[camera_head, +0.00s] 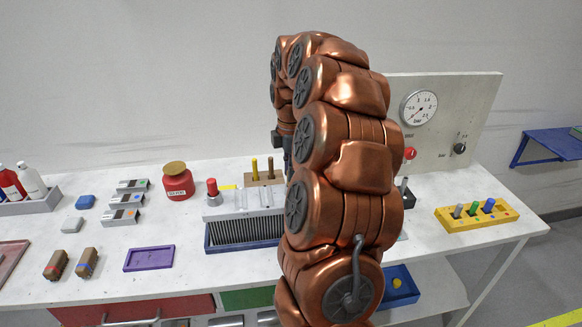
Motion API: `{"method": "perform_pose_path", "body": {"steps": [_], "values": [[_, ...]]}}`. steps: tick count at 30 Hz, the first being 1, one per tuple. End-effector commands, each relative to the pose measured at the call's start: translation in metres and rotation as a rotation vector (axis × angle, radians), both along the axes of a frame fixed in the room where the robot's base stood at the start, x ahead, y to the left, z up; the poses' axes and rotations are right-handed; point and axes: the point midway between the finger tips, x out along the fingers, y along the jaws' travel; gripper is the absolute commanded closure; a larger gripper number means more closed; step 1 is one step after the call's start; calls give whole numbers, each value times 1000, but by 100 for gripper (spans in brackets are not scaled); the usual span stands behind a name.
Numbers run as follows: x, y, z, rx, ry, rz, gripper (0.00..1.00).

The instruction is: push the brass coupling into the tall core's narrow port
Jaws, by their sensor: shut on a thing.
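My copper arm rises through the middle of the head view and bends over at the top. My dark gripper (285,152) shows only in part, left of the arm above the workbench. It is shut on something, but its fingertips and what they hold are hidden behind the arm. I cannot make out the brass coupling. I cannot make out the tall core or its narrow port either; the bench area behind my arm is covered.
A pale slotted fixture (240,205) and a wooden block with two pegs (276,180) stand left of my arm. A red solvent jar (178,184) is farther left. A gauge panel (463,105) stands behind. A yellow peg block (476,221) is at right. The front right bench is clear.

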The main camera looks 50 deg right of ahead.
Motion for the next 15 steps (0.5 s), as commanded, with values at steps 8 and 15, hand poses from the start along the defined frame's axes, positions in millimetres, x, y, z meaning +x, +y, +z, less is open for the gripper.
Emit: {"method": "perform_pose_path", "body": {"steps": [8, 15], "values": [[0, 0, -1, 0, 0, 0, 74], [0, 0, -1, 0, -1, 0, 55]]}}
